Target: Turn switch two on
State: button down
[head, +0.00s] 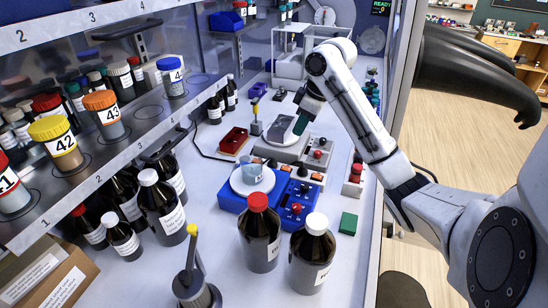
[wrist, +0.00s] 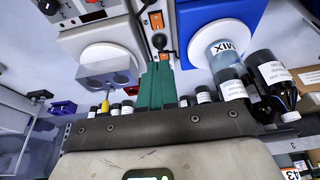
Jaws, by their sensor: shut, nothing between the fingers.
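My gripper (head: 299,125) is shut and empty, with its green fingers pointing down over the grey hotplate-like device in the head view. In the wrist view its green fingertips (wrist: 155,84) are together, just below a black toggle (wrist: 159,41) between two orange plates; I cannot tell whether they touch. In the head view orange switch plates (head: 316,177) show between the blue and grey devices. Their numbers are too small to read, so I cannot tell which one is switch two or its position.
The blue device (head: 227,201) bears a white plate and a beaker (head: 252,171). The grey device (head: 289,149) stands behind it. Brown bottles (head: 259,235) with red and white caps stand in front. A green block (head: 348,223) lies right. A shelf of jars (head: 55,145) runs along the left.

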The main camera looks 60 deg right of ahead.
jog(key=b, duration=0.3)
send_near(282, 167)
jog(key=x, duration=0.5)
jog(key=shift+r, duration=0.1)
jog(key=shift+x, duration=0.9)
jog(key=shift+s, duration=0.1)
